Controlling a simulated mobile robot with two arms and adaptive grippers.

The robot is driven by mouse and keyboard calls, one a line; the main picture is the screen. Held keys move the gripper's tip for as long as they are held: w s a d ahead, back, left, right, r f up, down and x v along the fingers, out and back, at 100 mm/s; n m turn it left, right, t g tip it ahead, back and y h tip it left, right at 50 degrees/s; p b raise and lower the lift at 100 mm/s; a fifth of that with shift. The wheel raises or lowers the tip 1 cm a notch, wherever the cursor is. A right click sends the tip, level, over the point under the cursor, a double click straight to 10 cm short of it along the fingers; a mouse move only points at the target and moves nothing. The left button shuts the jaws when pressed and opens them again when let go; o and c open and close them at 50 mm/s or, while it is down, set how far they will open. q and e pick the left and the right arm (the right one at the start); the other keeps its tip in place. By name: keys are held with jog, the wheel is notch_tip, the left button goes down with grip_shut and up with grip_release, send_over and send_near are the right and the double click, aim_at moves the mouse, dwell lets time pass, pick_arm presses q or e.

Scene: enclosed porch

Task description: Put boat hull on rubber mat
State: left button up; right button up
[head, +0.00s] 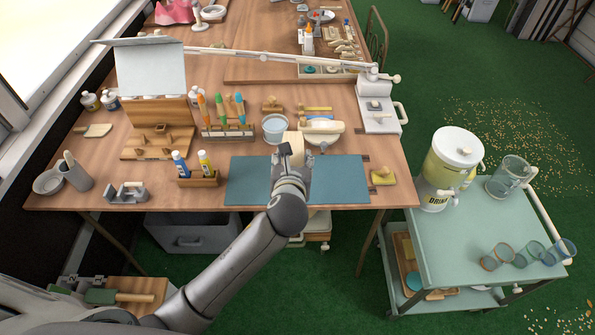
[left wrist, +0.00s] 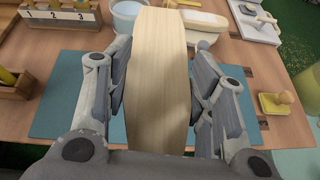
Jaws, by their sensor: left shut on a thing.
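The boat hull is a pale wooden piece (left wrist: 158,75), long with a narrower rounded near end. My left gripper (head: 291,160) is shut on it, with a finger on each side in the left wrist view. In the head view only a cream part of the hull (head: 294,140) shows beyond the gripper. The rubber mat is a flat teal sheet (head: 340,182) at the front of the wooden table. The gripper and hull are over the mat's middle and back edge; the gap beneath the hull is hidden. My right gripper is not in view.
A clear tub (head: 275,128) and a cream rounded object (head: 322,130) stand just behind the mat. The mat's visible surface is bare.

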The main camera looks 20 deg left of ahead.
aim_at(297, 163)
pick_arm(q)
jog(key=w+f, duration=0.3)
jog(key=f, duration=0.2)
jog(key=shift+w+b, duration=0.3)
jog(key=shift+w, duration=0.1)
jog(key=shift+w+f, duration=0.15)
jog(key=shift+f, duration=1.6)
jog(key=shift+f, duration=0.15)
jog(key=o, duration=1.5)
jog(key=shift+c, duration=0.2)
jog(key=v, duration=1.2)
jog(key=shift+a, duration=0.1)
